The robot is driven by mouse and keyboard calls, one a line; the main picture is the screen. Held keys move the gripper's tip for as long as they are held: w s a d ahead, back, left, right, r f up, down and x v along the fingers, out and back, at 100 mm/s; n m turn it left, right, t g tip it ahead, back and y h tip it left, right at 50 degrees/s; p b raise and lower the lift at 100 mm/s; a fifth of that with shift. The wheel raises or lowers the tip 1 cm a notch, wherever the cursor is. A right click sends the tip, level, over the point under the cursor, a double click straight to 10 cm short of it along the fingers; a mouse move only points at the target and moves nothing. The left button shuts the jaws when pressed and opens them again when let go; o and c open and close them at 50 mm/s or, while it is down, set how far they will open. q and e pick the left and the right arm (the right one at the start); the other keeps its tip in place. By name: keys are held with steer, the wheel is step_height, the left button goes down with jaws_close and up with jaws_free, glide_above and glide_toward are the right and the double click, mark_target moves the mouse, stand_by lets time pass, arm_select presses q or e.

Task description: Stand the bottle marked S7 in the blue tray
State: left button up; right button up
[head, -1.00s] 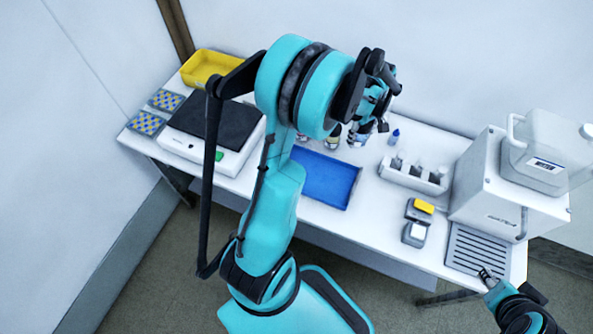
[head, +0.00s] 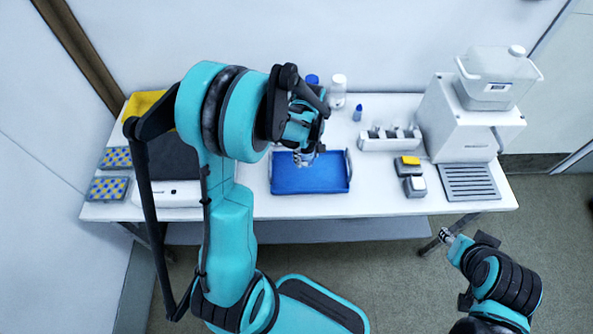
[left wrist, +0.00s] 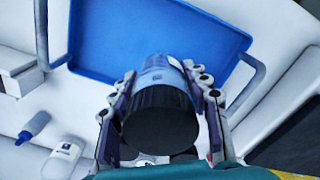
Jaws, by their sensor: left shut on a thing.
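My left gripper (head: 303,158) is over the back left part of the blue tray (head: 325,182). In the left wrist view, the left gripper (left wrist: 163,95) is shut on a bottle with a ribbed black cap (left wrist: 160,118). The bottle's clear, bluish upper part (left wrist: 163,78) shows between the fingers. Its marking is not readable and its base is hidden, so I cannot tell whether it touches the tray. The tray (left wrist: 150,35) looks empty where it shows. My right gripper (head: 446,236) is in front of the table's front edge, too small to judge its jaws.
Behind the tray stand a white bottle (head: 338,92), a blue-capped bottle (head: 312,79) and a small blue dropper bottle (head: 357,113). A white vial rack (head: 390,140), small blocks (head: 408,166) and a white machine (head: 465,125) are at right. A yellow bin (head: 140,105) is at left.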

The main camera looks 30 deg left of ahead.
mark_target(296, 174)
arm_select(q)
steer(key=shift+s+a+f+b, duration=0.35)
steer(key=shift+s+a+f, duration=0.7)
steer(key=shift+a, duration=0.2)
step_height(296, 174, down, 4)
steer(key=shift+f+b, duration=0.1)
steer(key=shift+b, duration=0.9)
steer(key=shift+s+r, duration=0.1)
steer(key=shift+r, duration=0.1)
steer(key=shift+f, duration=0.1)
steer(key=o, duration=1.3)
steer(key=shift+f, duration=0.1)
